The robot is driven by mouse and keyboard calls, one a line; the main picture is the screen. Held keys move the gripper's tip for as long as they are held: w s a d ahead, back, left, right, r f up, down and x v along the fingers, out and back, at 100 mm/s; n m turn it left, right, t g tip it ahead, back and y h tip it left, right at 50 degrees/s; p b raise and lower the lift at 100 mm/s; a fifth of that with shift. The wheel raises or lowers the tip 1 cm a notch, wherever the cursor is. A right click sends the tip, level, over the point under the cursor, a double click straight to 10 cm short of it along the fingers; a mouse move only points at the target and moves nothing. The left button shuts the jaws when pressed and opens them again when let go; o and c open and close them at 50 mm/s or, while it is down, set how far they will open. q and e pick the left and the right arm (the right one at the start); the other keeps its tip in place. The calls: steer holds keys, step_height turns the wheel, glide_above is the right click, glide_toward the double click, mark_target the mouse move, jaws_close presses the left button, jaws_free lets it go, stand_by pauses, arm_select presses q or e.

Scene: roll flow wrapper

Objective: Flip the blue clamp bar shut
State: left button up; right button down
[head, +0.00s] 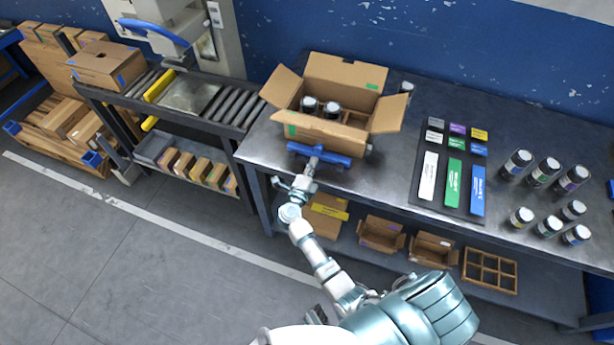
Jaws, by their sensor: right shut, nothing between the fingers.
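A blue bar (333,157) with rounded ends lies crosswise at the table's front edge, right against the front of the open cardboard box (345,132). My right gripper (313,163) is shut and empty, with its tips at the middle of this bar. It seems to touch the bar, but the view from above does not settle contact, and the gripper covers part of the bar. Whether the bar is open or shut is not clear. A second blue part, a curved handle (155,32), is on the white machine at upper left. My left gripper is not in view.
The box's flaps are spread and dark jars (331,107) stand inside. A dark tray (450,209) of coloured labels and several jars (545,170) stand to the right. A roller conveyor (222,100) adjoins at left. The lower shelf (380,262) holds small boxes.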

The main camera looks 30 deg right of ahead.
mark_target(317, 151)
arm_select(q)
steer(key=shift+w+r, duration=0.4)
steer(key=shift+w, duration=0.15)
arm_select(e)
steer(key=shift+x, duration=1.35)
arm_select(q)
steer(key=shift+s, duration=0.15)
arm_select(e)
steer(key=shift+w, duration=0.15)
steer(key=shift+w+d, duration=0.2)
steer(key=x, duration=0.2)
steer(key=shift+w+d, duration=0.2)
steer(key=shift+w+d+r, duration=0.1)
steer(key=shift+w+d, duration=0.15)
steer(key=shift+d, duration=0.05)
steer(key=shift+s+a+r, duration=0.1)
steer(key=shift+a+r, duration=0.05)
steer(key=shift+r, duration=0.05)
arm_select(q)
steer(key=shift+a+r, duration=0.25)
